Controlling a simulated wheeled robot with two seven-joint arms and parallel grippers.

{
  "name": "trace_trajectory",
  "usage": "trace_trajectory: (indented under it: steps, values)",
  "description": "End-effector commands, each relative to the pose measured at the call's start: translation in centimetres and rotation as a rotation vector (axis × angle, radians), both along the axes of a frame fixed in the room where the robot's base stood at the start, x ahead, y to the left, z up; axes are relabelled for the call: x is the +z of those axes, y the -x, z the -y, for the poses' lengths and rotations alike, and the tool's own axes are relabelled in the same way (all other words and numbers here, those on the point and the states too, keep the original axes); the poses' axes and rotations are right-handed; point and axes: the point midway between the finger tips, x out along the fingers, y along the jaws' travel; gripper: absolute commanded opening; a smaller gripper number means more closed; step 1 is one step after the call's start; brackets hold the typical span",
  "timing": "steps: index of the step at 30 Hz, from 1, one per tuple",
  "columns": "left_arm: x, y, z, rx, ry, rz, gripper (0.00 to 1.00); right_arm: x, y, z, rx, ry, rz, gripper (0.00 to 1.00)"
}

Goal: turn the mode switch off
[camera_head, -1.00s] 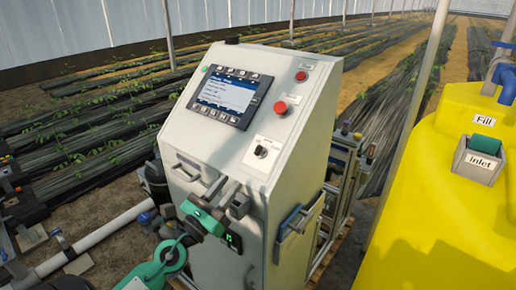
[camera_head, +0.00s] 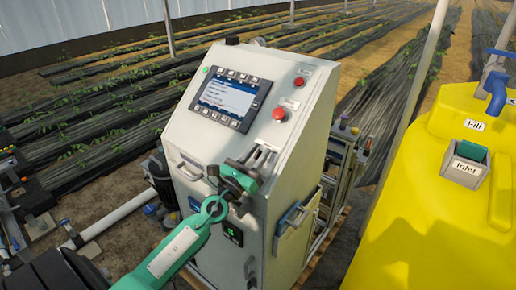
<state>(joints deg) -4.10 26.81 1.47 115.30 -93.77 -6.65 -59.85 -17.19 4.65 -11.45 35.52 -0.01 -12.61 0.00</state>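My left gripper (camera_head: 264,157) is at the sloped front face of the pale control cabinet (camera_head: 187,139), below the red button. Its two grey fingers point up at the face with a gap between them, so it looks open. The mode switch, a small dark knob on a white label plate, is hidden behind the fingers now. I cannot tell whether the fingers touch it or stand around it. My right gripper is not in view.
A display panel (camera_head: 229,97) and a red button (camera_head: 279,114) sit above the gripper; another red button (camera_head: 299,81) is higher. Metal handles stick out below. A yellow tank (camera_head: 415,226) stands at right. White pipe (camera_head: 115,218) runs at left.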

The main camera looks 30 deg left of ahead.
Motion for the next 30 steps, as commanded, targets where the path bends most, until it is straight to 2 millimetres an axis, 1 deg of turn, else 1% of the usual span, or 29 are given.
trace_trajectory:
  steps: [3,10,11,15,23,26,30]
  values:
    - [0.2,-0.3,0.1,-0.001,0.001,0.000,0.30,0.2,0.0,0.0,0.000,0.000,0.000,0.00]
    - [0.1,-0.4,0.1,0.000,0.001,0.000,0.30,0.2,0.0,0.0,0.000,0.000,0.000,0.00]
    - [0.1,-0.4,0.1,0.000,0.001,0.000,0.28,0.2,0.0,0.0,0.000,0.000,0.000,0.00]
    - [0.1,-0.4,0.1,0.000,0.001,0.000,0.01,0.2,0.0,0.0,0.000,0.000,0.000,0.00]
    - [0.2,-0.3,0.1,0.003,0.005,0.000,0.00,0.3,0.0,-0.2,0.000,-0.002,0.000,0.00]
    - [0.3,-0.3,0.1,0.014,0.016,-0.001,0.00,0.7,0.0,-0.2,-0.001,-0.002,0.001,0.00]
    - [0.4,-0.3,0.0,0.045,0.046,-0.005,0.00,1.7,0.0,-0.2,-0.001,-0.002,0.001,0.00]
